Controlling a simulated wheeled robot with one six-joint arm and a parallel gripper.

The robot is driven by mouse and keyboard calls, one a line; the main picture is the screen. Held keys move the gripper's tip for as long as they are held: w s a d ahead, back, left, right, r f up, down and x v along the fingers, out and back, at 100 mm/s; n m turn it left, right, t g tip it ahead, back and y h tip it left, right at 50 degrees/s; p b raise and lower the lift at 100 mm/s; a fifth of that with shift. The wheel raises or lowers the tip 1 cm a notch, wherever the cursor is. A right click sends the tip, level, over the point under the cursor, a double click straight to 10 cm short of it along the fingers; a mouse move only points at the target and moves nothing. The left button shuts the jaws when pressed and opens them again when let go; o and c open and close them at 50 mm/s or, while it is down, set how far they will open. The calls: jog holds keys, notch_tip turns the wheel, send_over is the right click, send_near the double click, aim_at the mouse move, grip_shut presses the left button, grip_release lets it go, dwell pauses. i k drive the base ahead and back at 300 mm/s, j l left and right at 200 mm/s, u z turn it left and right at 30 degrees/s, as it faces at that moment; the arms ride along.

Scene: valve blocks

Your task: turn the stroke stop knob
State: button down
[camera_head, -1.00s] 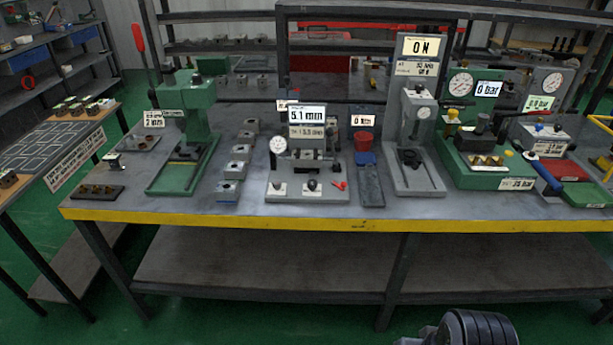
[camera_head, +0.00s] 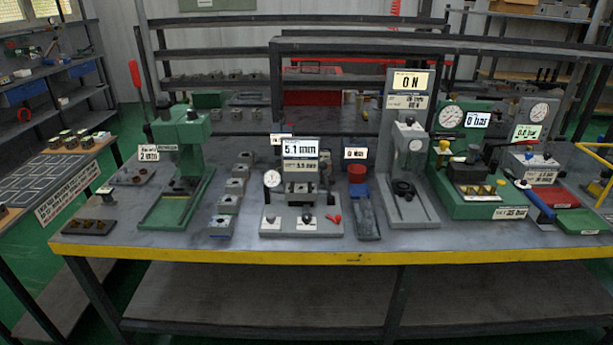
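A green press (camera_head: 178,180) stands at the left of the bench, with a lever with a red grip (camera_head: 135,76) rising at its left. A small dark knob (camera_head: 192,114) shows on its head. A sign beside it reads 2 mm (camera_head: 148,154). The grey station in the middle has a display reading 5.1 mm (camera_head: 300,149), a round dial (camera_head: 272,179) and two dark knobs on its front plate, one at the right (camera_head: 308,218). The lettering is too small to tell which knob is the stroke stop. My gripper is not in view.
The bench (camera_head: 340,255) has a yellow front edge. A grey press (camera_head: 408,165) reading 0 N and a green gauge station (camera_head: 480,205) stand at the right. Blocks (camera_head: 228,204) line up left of the middle station. A side table (camera_head: 60,165) stands at the left.

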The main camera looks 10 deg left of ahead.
aim_at(305, 217)
jog(key=i+j, duration=0.2)
jog(key=i, duration=0.2)
jog(key=i+j+z, duration=0.1)
jog(key=i, duration=0.35)
jog(key=i+j, duration=0.25)
jog(key=i, duration=0.15)
jog(key=z, duration=0.05)
